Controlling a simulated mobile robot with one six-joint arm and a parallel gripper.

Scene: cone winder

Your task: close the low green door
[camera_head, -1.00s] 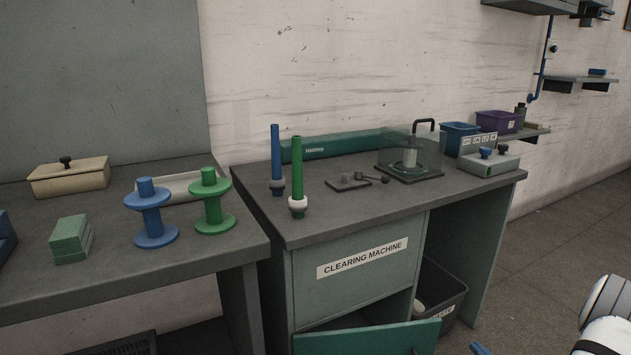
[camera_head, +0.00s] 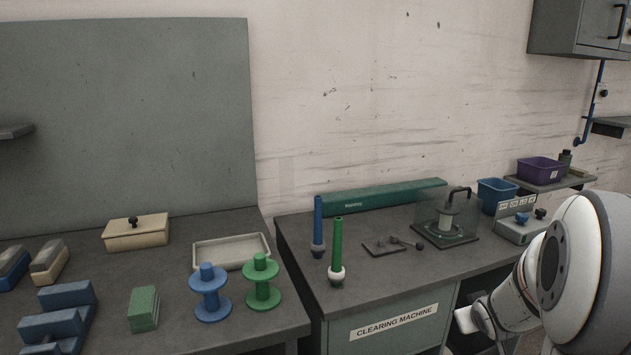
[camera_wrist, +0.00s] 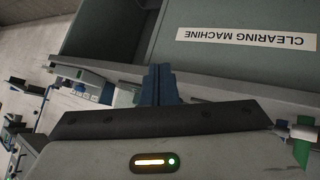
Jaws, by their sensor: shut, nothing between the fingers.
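The low green door is not in the head view now, as the picture ends just below the lettered panel of the clearing machine. I cannot make the door out in the wrist view either. The grey-green panel (camera_head: 395,322) with the label CLEARING MACHINE shows at the bottom of the head view, and upside down in the wrist view (camera_wrist: 245,60). My gripper (camera_wrist: 160,72) shows in the wrist view with its dark blue fingers together and empty, in front of the bench edge. In the head view my arm is at the lower right and the fingers do not show.
The bench top (camera_head: 400,280) holds a blue spindle (camera_head: 318,225), a green spindle (camera_head: 337,250) and a clear-covered device (camera_head: 445,222). The left table (camera_head: 110,280) carries a blue spool (camera_head: 209,295) and a green spool (camera_head: 262,285). A purple bin (camera_head: 541,169) stands at right.

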